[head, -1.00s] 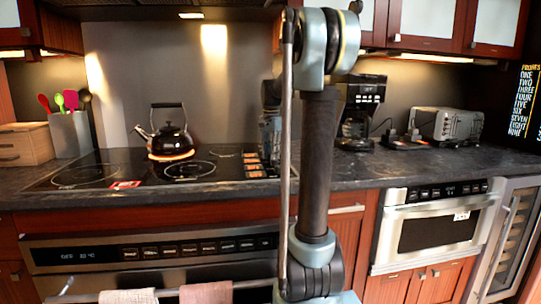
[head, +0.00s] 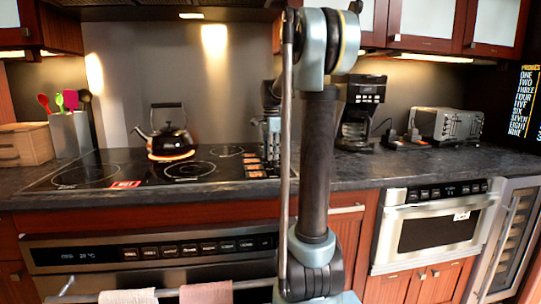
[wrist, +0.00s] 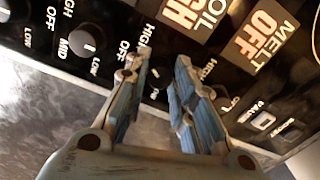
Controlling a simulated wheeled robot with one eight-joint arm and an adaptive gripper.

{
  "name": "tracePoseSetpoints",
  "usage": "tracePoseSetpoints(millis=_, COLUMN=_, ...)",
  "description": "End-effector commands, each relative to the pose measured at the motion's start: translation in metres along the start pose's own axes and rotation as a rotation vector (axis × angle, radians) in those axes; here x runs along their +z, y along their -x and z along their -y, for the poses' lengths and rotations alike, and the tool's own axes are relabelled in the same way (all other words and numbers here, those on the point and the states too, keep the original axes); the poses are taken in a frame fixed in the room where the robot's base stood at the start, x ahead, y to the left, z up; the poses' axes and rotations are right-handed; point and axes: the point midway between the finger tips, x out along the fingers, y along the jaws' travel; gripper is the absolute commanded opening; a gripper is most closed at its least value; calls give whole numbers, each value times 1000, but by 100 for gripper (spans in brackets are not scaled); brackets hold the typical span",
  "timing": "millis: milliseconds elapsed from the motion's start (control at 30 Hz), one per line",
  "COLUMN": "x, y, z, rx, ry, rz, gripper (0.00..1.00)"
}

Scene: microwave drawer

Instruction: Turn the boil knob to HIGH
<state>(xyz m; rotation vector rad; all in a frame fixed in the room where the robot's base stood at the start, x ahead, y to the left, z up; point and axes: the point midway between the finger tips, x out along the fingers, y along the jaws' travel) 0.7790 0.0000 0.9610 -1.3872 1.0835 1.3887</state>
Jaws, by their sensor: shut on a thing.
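The cooktop control panel fills the top of the wrist view. An orange label reads "OIL" (wrist: 209,14), the visible part of "BOIL", and the cut-off word below it ends in what looks like "GH". A "MELT OFF" label (wrist: 262,35) is to its right. My gripper (wrist: 158,68) reaches up to the panel below the boil label, shut on a dark knob (wrist: 156,76) between its fingertips. The fingers hide much of the knob, so its pointer is unclear. In the head view the gripper (head: 271,147) is at the cooktop's right end, partly behind my arm.
Another knob (wrist: 84,40) with LOW, MID and HIGH marks is left of the fingers. Panel buttons (wrist: 263,122) lie to the right. In the head view a black kettle (head: 172,136) stands on a glowing burner. A coffee maker (head: 358,112) and toaster (head: 446,123) stand further right.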

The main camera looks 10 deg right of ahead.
Motion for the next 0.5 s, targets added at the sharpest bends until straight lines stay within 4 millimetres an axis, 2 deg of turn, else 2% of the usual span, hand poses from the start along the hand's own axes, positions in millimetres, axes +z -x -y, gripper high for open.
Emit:
tracePoseSetpoints(millis=267, x=-1, y=1, z=3, rx=-7, ry=0, rz=-1, gripper=0)
tracePoseSetpoints(millis=300, x=-1, y=1, z=3, rx=-7, ry=0, rz=-1, gripper=28)
tracePoseSetpoints(millis=367, x=0, y=1, z=3, rx=-6, ry=1, rz=-1, gripper=42)
tracePoseSetpoints(millis=500, x=0, y=0, z=2, rx=-4, ry=1, rz=-1, gripper=44)
